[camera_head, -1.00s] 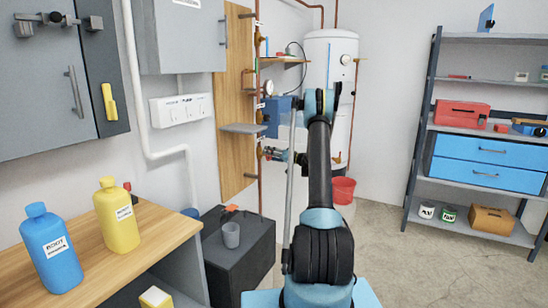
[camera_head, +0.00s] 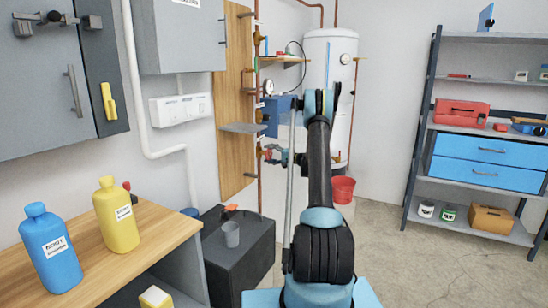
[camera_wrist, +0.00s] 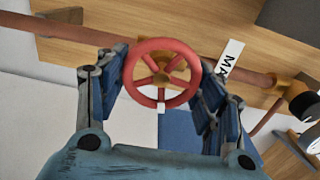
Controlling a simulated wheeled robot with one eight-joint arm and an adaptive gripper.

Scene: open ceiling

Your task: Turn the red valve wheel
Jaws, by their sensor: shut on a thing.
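The red valve wheel (camera_wrist: 161,78) is a round, spoked wheel in the middle of the wrist view. It sits on a copper pipe (camera_wrist: 75,30) with brass fittings, in front of a wooden board (camera_wrist: 220,20). My gripper (camera_wrist: 163,74) has one finger at the left of the rim and one at the right, closed on the wheel. In the head view my gripper (camera_head: 273,155) is at the pipes beside the wooden board. The wheel is too small and partly hidden there to make out its turn.
A white tank (camera_head: 330,60) stands behind my arm. A dark cabinet (camera_head: 238,258) stands below. Open floor lies to the right.

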